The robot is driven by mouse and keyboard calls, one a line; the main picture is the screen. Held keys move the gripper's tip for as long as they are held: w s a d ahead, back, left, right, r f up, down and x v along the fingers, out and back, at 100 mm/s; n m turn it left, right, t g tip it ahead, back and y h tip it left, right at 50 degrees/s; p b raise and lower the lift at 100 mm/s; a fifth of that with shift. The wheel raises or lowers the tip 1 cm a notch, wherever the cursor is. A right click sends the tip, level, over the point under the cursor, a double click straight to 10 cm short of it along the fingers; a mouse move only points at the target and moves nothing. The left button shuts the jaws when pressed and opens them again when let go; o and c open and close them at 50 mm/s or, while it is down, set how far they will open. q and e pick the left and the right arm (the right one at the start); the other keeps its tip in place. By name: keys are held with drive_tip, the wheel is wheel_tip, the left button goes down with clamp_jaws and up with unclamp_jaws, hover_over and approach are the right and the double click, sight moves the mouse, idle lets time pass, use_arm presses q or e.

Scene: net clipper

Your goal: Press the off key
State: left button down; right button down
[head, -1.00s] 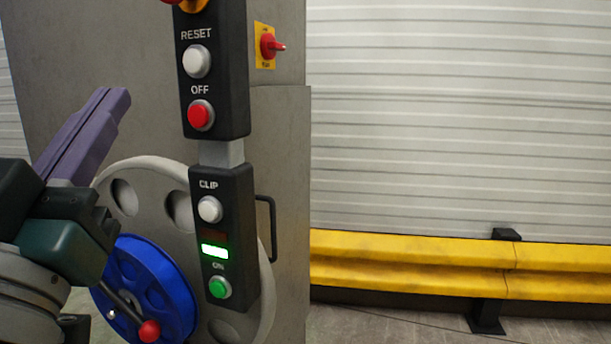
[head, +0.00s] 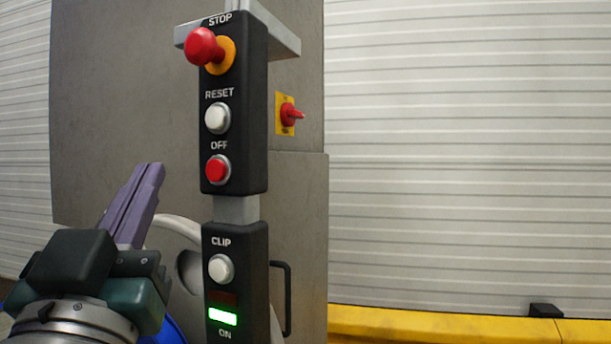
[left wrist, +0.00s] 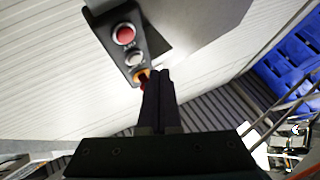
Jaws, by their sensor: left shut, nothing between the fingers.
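The red off key (head: 217,169) sits at the bottom of the upper black control box (head: 238,135), under the label OFF. Above it are the white reset key (head: 217,118) and the red stop knob (head: 205,47). My left gripper (head: 153,172) is shut and empty, pointing up, to the left of the off key and apart from it in the picture. In the left wrist view the shut fingers (left wrist: 160,75) reach up toward the control box; a red key (left wrist: 124,34) and a white key (left wrist: 134,58) show beyond the tips. My right gripper is not in view.
The lower control box holds the clip key (head: 221,268) and a lit green display (head: 223,317). A red switch on a yellow plate (head: 289,114) is on the machine's side. A black handle (head: 285,298) sticks out right. A yellow guard rail (head: 430,326) runs along the right.

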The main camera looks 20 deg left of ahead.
sight(216, 170)
use_arm(q)
drive_tip(key=shift+w+d+b, duration=0.2)
drive_tip(key=shift+w+b, duration=0.3)
drive_tip(key=shift+w, duration=2.35)
drive_tip(key=shift+w, duration=0.1)
drive_tip(key=shift+w, duration=0.3)
drive_tip(key=shift+w+d, duration=0.1)
drive_tip(key=shift+w, duration=0.3)
idle(0.4)
drive_tip(key=shift+s, duration=0.15)
drive_tip(key=shift+s+p, duration=0.55)
drive_tip(key=shift+s, duration=0.15)
